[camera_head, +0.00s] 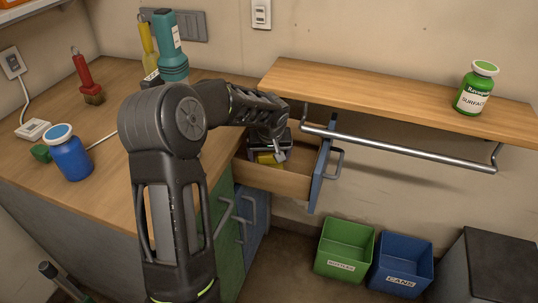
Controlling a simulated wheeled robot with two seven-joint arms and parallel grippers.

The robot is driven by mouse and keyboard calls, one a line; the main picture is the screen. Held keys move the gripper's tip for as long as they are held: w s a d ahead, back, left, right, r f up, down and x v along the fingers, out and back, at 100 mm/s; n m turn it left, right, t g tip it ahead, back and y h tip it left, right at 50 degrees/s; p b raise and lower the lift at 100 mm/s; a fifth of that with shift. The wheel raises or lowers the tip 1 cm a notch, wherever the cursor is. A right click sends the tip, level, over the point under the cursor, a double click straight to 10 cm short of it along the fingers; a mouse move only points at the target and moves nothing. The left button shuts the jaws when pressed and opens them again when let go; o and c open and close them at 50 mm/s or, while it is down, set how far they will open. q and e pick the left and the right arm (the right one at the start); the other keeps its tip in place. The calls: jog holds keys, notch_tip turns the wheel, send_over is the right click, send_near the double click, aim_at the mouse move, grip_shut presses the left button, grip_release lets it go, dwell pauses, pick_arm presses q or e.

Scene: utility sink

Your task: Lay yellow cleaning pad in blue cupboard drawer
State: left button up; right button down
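The yellow cleaning pad (266,159) shows as a small yellow patch at the pulled-out drawer, under my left gripper (271,152). The gripper and wrist cover most of the pad. I cannot tell whether the fingers hold it or whether it rests on the drawer bottom. The drawer (290,183) has wooden sides and a blue front with a metal handle, and it stands open below the wooden shelf. My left arm reaches across the counter to it. My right gripper is not in view.
A wooden shelf (390,95) with a metal rail (400,147) runs close above and right of the drawer. A green bottle (475,88) stands on it. A blue bottle (69,153) is on the counter at left. Green (343,262) and blue (402,278) bins sit on the floor.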

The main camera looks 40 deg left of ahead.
pick_arm(q)
jog(key=shift+r, duration=0.1)
jog(key=shift+r, duration=0.2)
jog(key=v, duration=1.1)
jog(key=shift+s+r+p, duration=0.15)
jog(key=shift+r+p, duration=0.15)
jog(key=shift+p, duration=0.15)
jog(key=shift+d, duration=0.15)
